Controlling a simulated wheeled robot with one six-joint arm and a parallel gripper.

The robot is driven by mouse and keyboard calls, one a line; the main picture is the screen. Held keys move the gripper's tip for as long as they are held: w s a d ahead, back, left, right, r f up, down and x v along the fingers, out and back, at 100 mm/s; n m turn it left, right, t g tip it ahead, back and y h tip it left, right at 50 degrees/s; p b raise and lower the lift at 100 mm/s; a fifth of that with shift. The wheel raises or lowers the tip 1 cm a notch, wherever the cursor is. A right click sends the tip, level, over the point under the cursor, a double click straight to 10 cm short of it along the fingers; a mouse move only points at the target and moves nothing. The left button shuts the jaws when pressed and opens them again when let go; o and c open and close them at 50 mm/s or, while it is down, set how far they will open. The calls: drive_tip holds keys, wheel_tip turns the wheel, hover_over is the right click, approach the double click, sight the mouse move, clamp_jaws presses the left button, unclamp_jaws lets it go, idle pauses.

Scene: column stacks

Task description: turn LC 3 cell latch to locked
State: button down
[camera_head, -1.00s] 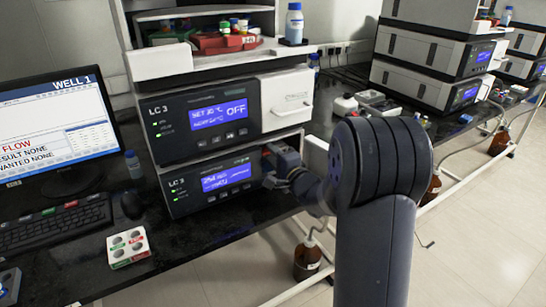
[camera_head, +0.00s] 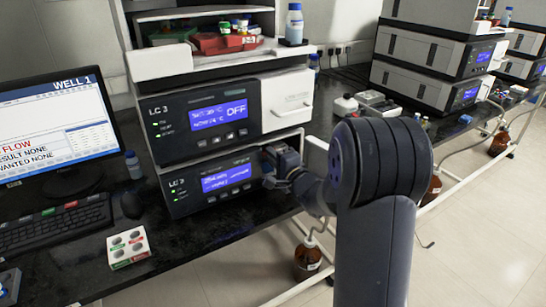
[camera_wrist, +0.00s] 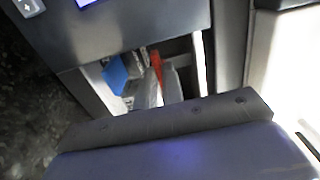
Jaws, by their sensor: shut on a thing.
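The lower LC 3 unit (camera_head: 190,190) is a dark module with a lit blue screen, under a second LC 3 unit whose screen reads OFF. My gripper (camera_head: 272,168) is at the right end of the lower unit's front. In the wrist view my gripper (camera_wrist: 160,82) reaches into an open recess beside the dark panel. A narrow red-orange piece (camera_wrist: 156,64), which looks like the cell latch, stands between the grey fingertips, and the gripper is shut on it. A blue part (camera_wrist: 115,75) is to its left. The latch's markings and exact angle are hidden or too blurred to read.
The upper LC 3 unit (camera_head: 205,122) has a white door at its right. A mouse (camera_head: 132,204), a keyboard and a white vial holder (camera_head: 128,247) are on the black bench to the left. A brown bottle (camera_head: 307,258) is below the bench edge.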

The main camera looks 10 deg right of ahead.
drive_tip(key=shift+n, duration=0.3)
drive_tip(key=n+b, duration=0.1)
drive_tip(key=n, duration=0.2)
drive_tip(key=shift+f+n+b, duration=0.1)
drive_tip(key=shift+n+b, duration=0.25)
drive_tip(key=shift+n, duration=0.05)
drive_tip(key=n+b, duration=0.1)
drive_tip(key=n, duration=0.3)
drive_tip(key=shift+n+b, duration=0.3)
drive_tip(key=shift+b, duration=0.1)
drive_tip(key=n+b, duration=0.2)
drive_tip(key=n, duration=0.3)
drive_tip(key=shift+n+b, duration=0.95)
drive_tip(key=shift+n, duration=0.85)
drive_tip(key=c, duration=1.5)
unclamp_jaws()
drive_tip(key=shift+c, duration=0.2)
drive_tip(key=shift+s, duration=0.1)
